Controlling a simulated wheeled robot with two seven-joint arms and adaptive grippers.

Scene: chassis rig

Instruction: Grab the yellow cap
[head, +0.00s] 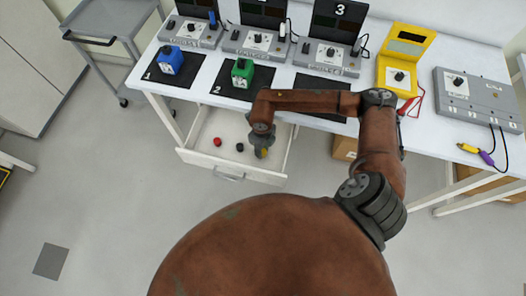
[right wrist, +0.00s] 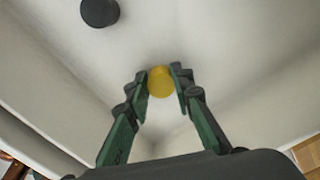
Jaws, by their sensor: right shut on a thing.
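The yellow cap (right wrist: 160,82) sits between the two fingertips of my right gripper (right wrist: 161,86) in the right wrist view. The gripper is shut on the cap. In the head view my right gripper (head: 262,143) points down into the open white drawer (head: 203,163), near its right side, and the yellow cap (head: 264,153) shows at its tip. I cannot tell whether the cap touches the drawer floor. My left gripper is not in view.
A red cap (head: 217,141) and a black cap (head: 240,147) lie in the drawer to the left; the black cap also shows in the right wrist view (right wrist: 99,12). The white table (head: 300,73) above holds blue and green boxes, grey units and a yellow case. Drawer walls surround my gripper.

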